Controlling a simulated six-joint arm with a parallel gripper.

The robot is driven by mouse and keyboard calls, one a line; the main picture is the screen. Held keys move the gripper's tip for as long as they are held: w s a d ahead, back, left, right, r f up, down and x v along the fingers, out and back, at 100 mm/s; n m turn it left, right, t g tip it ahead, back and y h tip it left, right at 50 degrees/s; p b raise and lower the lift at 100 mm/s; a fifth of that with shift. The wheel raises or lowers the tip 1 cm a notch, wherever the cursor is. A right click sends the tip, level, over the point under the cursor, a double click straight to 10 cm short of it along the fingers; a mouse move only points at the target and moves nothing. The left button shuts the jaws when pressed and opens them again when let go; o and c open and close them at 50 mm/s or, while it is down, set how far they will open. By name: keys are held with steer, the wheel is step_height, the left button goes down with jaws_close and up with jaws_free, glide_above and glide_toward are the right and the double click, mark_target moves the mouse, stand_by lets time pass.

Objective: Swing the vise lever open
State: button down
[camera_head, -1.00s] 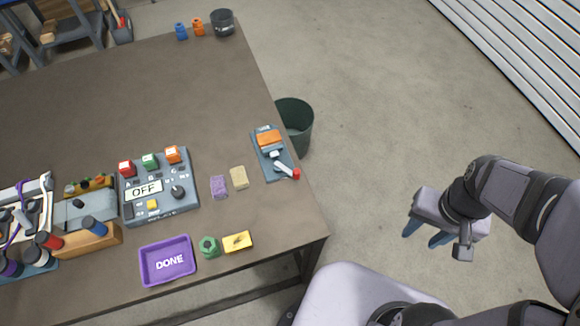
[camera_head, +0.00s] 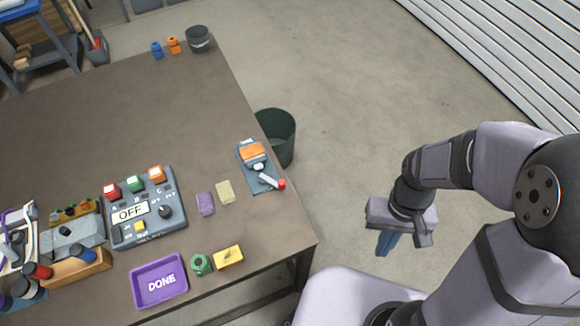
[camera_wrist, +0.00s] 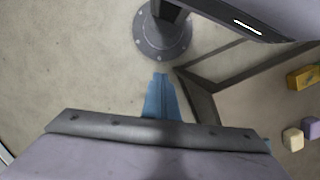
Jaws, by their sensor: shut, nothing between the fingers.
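The vise (camera_head: 255,160) sits near the right edge of the table in the head view, a small grey-blue base with an orange block on top. Its lever (camera_head: 268,180) is a pale bar with a red tip that points to the lower right, toward the table edge. My gripper (camera_head: 384,250) hangs in free space to the right of the table, beyond its edge and apart from the vise. Its blue fingers are together and empty. The fingers also show in the wrist view (camera_wrist: 160,95), over the floor. The vise is not in the wrist view.
A dark bin (camera_head: 277,135) stands on the floor just behind the vise. A tan block (camera_head: 225,192) and a purple block (camera_head: 205,204) lie left of the vise. A control box (camera_head: 143,207) and a purple DONE tray (camera_head: 160,283) are further left.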

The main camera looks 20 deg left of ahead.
steer(key=w+a+f+p, duration=0.1)
steer(key=w+a+f, duration=0.1)
steer(key=w+a, duration=0.65)
steer(key=w+a+f, duration=0.2)
steer(key=w+a, duration=0.6)
steer(key=a, duration=0.1)
steer(key=w+a+r+m+y, duration=0.1)
steer(key=a+r+m, duration=0.2)
steer(key=r, duration=0.2)
steer(key=w+a+r+m+g+y, duration=0.1)
steer(key=w+a+r+m, duration=0.1)
steer(key=r, duration=0.4)
steer(key=shift+w+a+m, duration=0.15)
steer(key=shift+a+m, duration=0.55)
steer(key=shift+m, duration=0.2)
